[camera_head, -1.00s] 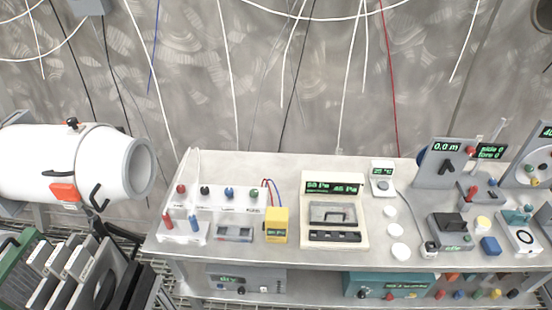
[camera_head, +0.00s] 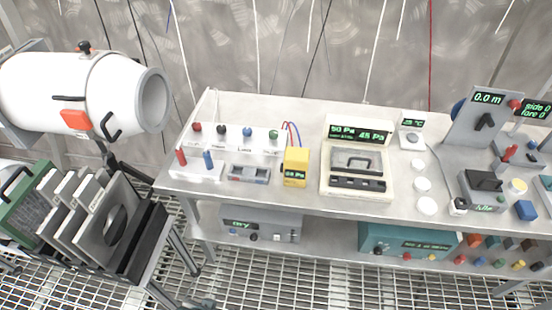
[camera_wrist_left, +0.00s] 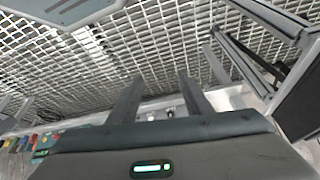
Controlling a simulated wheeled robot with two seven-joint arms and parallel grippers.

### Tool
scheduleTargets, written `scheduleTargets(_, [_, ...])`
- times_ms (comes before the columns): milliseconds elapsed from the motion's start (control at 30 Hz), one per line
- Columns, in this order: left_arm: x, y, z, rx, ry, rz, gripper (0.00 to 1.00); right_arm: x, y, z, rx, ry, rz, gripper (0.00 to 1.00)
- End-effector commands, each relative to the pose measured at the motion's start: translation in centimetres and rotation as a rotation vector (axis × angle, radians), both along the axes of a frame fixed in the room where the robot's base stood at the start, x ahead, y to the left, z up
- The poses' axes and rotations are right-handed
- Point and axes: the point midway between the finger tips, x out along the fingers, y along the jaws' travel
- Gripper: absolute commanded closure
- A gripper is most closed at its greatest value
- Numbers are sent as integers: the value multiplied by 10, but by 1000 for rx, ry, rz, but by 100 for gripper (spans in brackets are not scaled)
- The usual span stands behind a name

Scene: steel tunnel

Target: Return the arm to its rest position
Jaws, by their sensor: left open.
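My left gripper (camera_wrist_left: 158,98) shows in the left wrist view, its two dark fingers apart with nothing between them. It points over the metal grating floor (camera_wrist_left: 160,45), close to the bench underside and shelf. Neither arm can be clearly made out in the head view. My right gripper is in neither current view.
A steel bench (camera_head: 300,112) carries a yellow meter (camera_head: 295,167), a beige gauge box (camera_head: 357,157) and several small devices. A white cylinder (camera_head: 75,88) and a rack of panels (camera_head: 95,215) stand left. Boxes (camera_head: 262,223) sit on the lower shelf. Open grating floor (camera_head: 330,275) lies in front.

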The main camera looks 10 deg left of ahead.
Motion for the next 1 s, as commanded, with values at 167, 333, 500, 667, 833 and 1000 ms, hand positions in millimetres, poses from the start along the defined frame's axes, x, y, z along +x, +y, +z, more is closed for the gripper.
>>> scheduleTargets(167, [-3, -7, -124, -14, -24, -8, 55, -3, 7, -124, 14, -24, 7, 69])
scheduleTargets(333, [-14, -11, -211, -27, -54, -14, 55, -14, 11, -211, 27, -54, 14, 69])
scheduleTargets(500, [-26, -13, -263, -36, -78, -19, 55, -26, 13, -263, 35, -78, 19, 69])
scheduleTargets(667, [-31, -13, -279, -40, -89, -21, 55, -31, 13, -279, 39, -89, 21, 69])
scheduleTargets(833, [-32, -13, -278, -40, -91, -21, 55, -32, 13, -278, 40, -91, 21, 69])
scheduleTargets(1000, [-32, -13, -278, -40, -90, -21, 55, -32, 13, -278, 40, -90, 21, 69])
